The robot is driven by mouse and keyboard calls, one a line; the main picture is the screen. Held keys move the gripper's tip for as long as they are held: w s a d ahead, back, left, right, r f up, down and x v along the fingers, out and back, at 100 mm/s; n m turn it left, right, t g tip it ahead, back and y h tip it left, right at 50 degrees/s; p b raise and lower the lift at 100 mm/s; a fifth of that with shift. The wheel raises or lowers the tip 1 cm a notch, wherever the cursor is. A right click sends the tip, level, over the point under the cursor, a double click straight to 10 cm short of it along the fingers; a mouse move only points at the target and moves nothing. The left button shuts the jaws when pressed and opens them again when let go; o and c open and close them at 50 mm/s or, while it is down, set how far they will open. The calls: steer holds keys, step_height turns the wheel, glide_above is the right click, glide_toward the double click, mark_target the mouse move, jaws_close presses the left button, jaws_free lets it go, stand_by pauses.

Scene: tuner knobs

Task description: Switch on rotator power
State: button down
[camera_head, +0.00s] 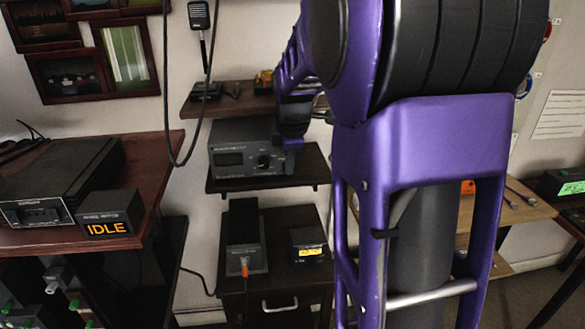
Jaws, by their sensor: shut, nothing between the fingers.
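My arm covers the right middle of the head view. Its far end, with my gripper (292,142), hangs in front of the right part of a grey tuner unit (232,142) on the middle shelf. My gripper is shut and empty; its fingertips are small, and I cannot tell whether they touch the unit. The unit has a dark display (229,159) and a dark knob (264,161) just left of my gripper. No label naming the rotator power is readable.
A small box with a lit yellow display (309,251) stands beside the black box. On the left table (150,170), a black unit (62,180) stands behind an IDLE display (108,228).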

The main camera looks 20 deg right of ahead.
steer(key=v, duration=0.7)
steer(key=shift+w+r+p, duration=0.25)
steer(key=shift+r+p, duration=0.05)
steer(key=shift+r, duration=0.25)
steer(key=shift+f, duration=0.1)
steer(key=shift+s+f+g+b, duration=0.2)
steer(key=shift+f+g+b, duration=0.1)
steer(key=shift+f+b, duration=0.5)
steer(key=shift+a+r, duration=0.1)
